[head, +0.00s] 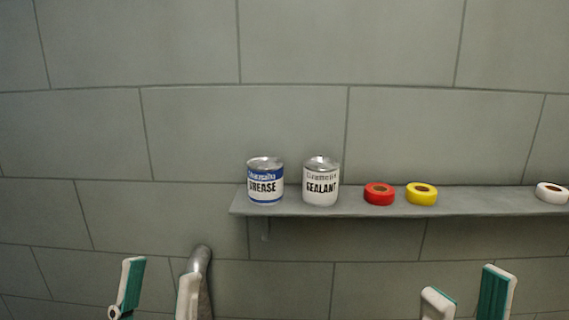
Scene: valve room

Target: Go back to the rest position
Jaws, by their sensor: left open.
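My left gripper (159,283) is at the bottom left of the head view. Its two white and teal fingers stand apart with nothing between them. My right gripper (467,285) is at the bottom right, its fingers also apart and nothing seen between them. Both grippers point up and appear below the shelf in the picture. The lower parts of both grippers and my arms are cut off by the bottom edge.
A grey wall shelf (330,208) holds a grease can (265,184), a sealant can (320,184), a red tape roll (379,194), a yellow roll (421,194) and a white roll (552,193). A curved metal pipe (204,267) shows beside the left gripper.

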